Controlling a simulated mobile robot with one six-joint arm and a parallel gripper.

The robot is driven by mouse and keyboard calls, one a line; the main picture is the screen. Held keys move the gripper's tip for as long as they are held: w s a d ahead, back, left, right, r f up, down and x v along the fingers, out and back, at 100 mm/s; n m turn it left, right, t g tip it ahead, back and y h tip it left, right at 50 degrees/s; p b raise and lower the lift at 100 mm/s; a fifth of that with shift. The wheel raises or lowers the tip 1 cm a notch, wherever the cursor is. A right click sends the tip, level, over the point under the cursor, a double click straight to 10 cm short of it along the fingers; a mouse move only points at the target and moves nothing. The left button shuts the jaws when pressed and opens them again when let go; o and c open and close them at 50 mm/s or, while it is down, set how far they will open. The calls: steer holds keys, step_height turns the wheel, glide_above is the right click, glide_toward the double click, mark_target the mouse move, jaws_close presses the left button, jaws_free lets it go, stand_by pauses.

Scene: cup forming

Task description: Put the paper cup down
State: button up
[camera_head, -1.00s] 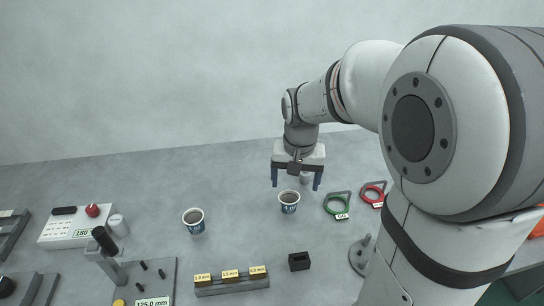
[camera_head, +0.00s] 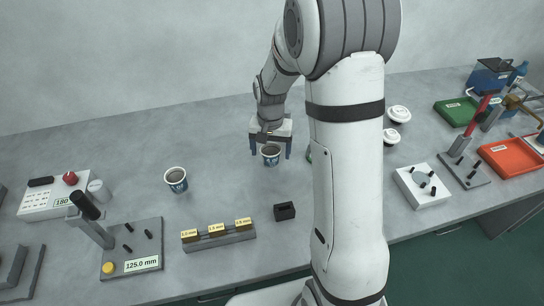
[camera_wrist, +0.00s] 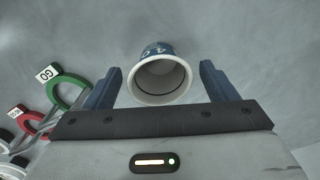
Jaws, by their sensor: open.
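A blue-and-white paper cup (camera_head: 270,157) stands upright on the grey table, by my gripper (camera_head: 270,153). My gripper is open, with one blue finger on each side of the cup in the head view. In the wrist view the cup (camera_wrist: 160,82) shows its open mouth between the spread fingers of my gripper (camera_wrist: 161,70), with a visible gap on both sides.
A gauge block rack (camera_head: 218,238) and a small black block (camera_head: 285,211) are in front. A 125.0 mm fixture (camera_head: 133,247) and a white device (camera_head: 52,196) are left. A green ring gauge (camera_wrist: 68,92) lies near the cup. White lids, trays and stands are right.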

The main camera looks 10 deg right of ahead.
steer(key=shift+f, duration=0.15)
steer(key=c, duration=1.1)
